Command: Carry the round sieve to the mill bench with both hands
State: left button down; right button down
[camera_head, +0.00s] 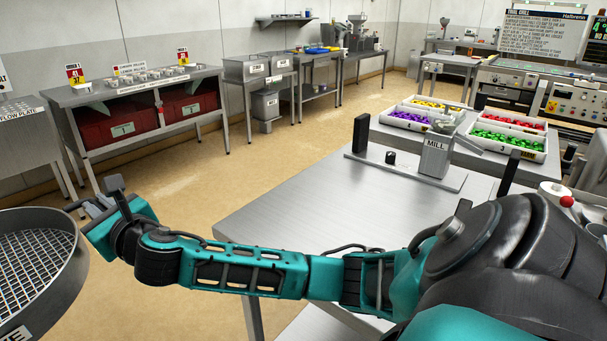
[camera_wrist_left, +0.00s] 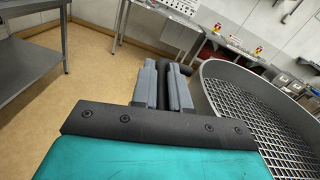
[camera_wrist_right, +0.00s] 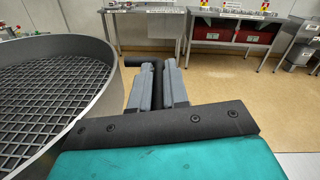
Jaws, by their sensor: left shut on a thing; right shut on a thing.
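The round sieve (camera_head: 40,262) is a grey metal ring with a wire mesh, cut off by the lower left edge of the head view. My right gripper (camera_head: 90,208) is at the sieve's right side. In the right wrist view its fingers (camera_wrist_right: 158,88) are shut on a dark handle beside the rim, and the sieve (camera_wrist_right: 60,85) lies to the left. In the left wrist view my left gripper (camera_wrist_left: 165,85) is shut on another dark handle, with the sieve (camera_wrist_left: 265,115) to the right. My left gripper is outside the head view. The mill bench (camera_head: 320,200) carries the grey mill (camera_head: 436,155).
Trays of coloured pieces (camera_head: 510,135) stand behind the mill. Black posts (camera_head: 360,134) stand on the bench. A table with red bins (camera_head: 125,125) and other steel tables line the back wall. Open tan floor (camera_head: 200,185) lies between them and the mill bench.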

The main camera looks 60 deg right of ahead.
aim_at(331, 222)
jog(key=i, duration=1.3)
jog(key=z, duration=3.1)
jog(key=j, duration=0.1)
